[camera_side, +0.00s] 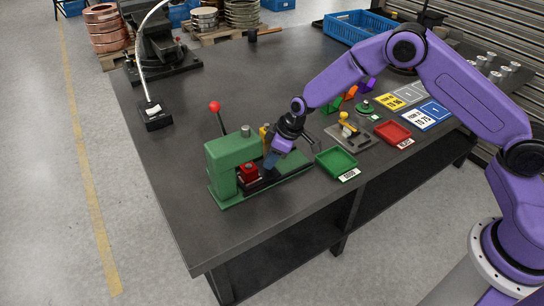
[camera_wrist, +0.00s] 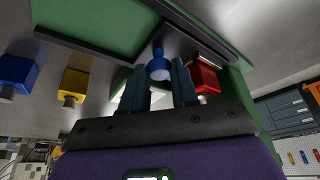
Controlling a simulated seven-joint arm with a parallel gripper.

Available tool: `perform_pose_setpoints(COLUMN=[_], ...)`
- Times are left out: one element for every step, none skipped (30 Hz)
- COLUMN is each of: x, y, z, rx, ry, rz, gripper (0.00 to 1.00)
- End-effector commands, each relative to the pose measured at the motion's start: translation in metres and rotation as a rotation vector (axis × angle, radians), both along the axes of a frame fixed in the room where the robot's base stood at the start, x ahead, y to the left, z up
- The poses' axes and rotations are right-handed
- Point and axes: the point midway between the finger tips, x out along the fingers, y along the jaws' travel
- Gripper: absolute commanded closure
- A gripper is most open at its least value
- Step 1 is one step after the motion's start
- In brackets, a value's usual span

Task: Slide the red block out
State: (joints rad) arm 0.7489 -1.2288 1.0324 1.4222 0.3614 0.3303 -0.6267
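The red block (camera_side: 249,172) sits low at the front of a green press-like fixture (camera_side: 228,154), beside its upright column. It also shows in the wrist view (camera_wrist: 205,78), just right of my right finger and partly hidden by it. My gripper (camera_side: 271,160) points down over the fixture's base, to the right of the red block in the side view. In the wrist view my gripper's fingers (camera_wrist: 160,80) stand apart, with a blue knob-like piece (camera_wrist: 159,66) showing between their tips. I cannot tell whether they touch it. The red block is outside the fingers.
A lever with a red ball (camera_side: 214,106) rises behind the fixture. A green tray (camera_side: 336,163) and a red tray (camera_side: 392,133) lie to the right. Blue (camera_wrist: 14,74) and yellow (camera_wrist: 72,84) blocks show left in the wrist view. The bench's left front is clear.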

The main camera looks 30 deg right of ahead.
Motion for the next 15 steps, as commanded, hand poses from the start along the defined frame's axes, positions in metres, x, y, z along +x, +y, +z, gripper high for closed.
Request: perform_pose_setpoints(x=[0.000, 0.000, 0.000, 0.000, 0.000, 0.000, 0.000, 0.000, 0.000, 0.000, 0.000, 0.001, 0.001, 0.001, 0.001], y=[0.000, 0.000, 0.000, 0.000, 0.000, -0.002, -0.004, -0.007, -0.012, -0.017, -0.024, -0.033, -0.041, -0.049, -0.060], z=[0.000, 0.000, 0.000, 0.000, 0.000, 0.000, 0.000, 0.000, 0.000, 0.000, 0.000, 0.000, 0.000, 0.000, 0.000], rx=[0.000, 0.000, 0.000, 0.000, -0.001, 0.000, 0.000, -0.001, -0.001, 0.000, -0.001, 0.000, 0.000, 0.000, 0.000], ry=[0.000, 0.000, 0.000, 0.000, 0.001, 0.001, 0.001, 0.002, 0.002, 0.002, 0.002, 0.002, 0.002, 0.003, 0.003], rz=[0.000, 0.000, 0.000, 0.000, 0.000, -0.001, -0.001, -0.002, -0.004, -0.004, -0.005, -0.006, -0.006, -0.008, -0.008], gripper=[0.99, 1.00, 1.00, 1.00, 1.00, 1.00, 1.00, 1.00, 1.00, 1.00, 1.00, 1.00, 1.00, 1.00, 1.00])
